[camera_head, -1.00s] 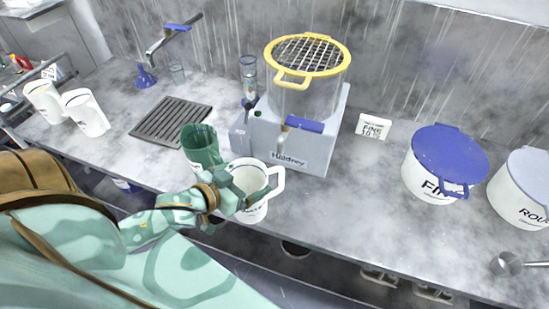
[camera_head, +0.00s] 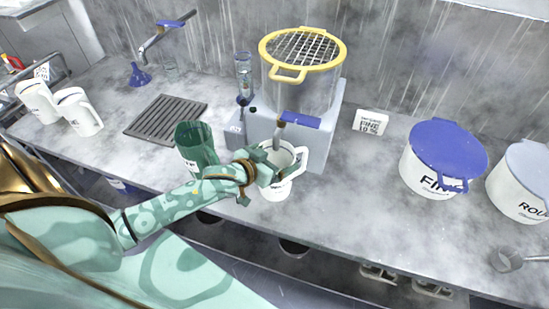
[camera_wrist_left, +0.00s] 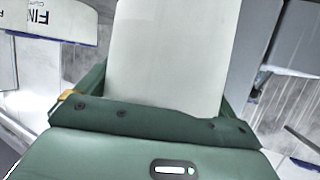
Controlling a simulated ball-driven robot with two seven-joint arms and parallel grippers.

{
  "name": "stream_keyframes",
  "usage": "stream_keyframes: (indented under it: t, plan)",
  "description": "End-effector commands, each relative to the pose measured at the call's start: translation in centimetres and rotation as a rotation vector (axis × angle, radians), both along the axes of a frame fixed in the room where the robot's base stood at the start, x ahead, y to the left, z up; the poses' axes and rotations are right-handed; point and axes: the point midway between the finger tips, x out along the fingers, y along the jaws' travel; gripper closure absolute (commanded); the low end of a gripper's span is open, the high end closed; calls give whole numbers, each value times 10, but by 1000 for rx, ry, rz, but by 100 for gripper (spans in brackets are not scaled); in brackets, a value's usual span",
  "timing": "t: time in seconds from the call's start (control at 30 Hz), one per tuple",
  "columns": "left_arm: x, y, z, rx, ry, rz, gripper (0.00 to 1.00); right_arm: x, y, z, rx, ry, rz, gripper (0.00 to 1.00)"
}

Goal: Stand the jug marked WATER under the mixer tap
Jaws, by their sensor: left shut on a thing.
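My left gripper (camera_head: 268,168) is shut on a white jug (camera_head: 279,188) in front of the mixer (camera_head: 318,150). The jug looks upright, with its handle to the right; its marking cannot be read. The jug also fills the middle of the left wrist view (camera_wrist_left: 170,60), between the green fingers (camera_wrist_left: 160,115). The mixer has a clear tank under a yellow grid. Its tap, with a blue lever (camera_head: 300,121), sits at the front, just above the jug's mouth. I cannot tell whether the jug touches the counter. My right gripper is not in view.
Two white jugs (camera_head: 80,112) stand at far left. A blue-lidded FINE tub (camera_head: 430,170) stands right, beyond a clear stretch of counter (camera_head: 350,185). The counter's front edge is close.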

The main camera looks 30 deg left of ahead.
Motion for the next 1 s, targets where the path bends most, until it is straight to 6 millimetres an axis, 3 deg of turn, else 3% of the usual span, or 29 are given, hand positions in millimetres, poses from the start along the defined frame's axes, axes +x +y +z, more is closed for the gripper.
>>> stream_keyframes:
  t: [0.23, 0.27, 0.3, 0.57, 0.63, 1.0]
  plan:
    - [0, 0, 0, 0, -2, 0, 46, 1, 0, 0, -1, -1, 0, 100]
    - [0, 0, -1, 1, -1, 0, 4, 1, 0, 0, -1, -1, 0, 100]
    - [0, 0, -1, 1, -1, 0, 0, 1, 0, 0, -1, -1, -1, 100]
    - [0, 0, 3, 1, -2, 0, 0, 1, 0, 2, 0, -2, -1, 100]
    - [-7, 1, 5, 0, 0, 0, 0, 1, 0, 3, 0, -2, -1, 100]
    - [-82, 13, 37, 0, 1, 0, 0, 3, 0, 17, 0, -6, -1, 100]
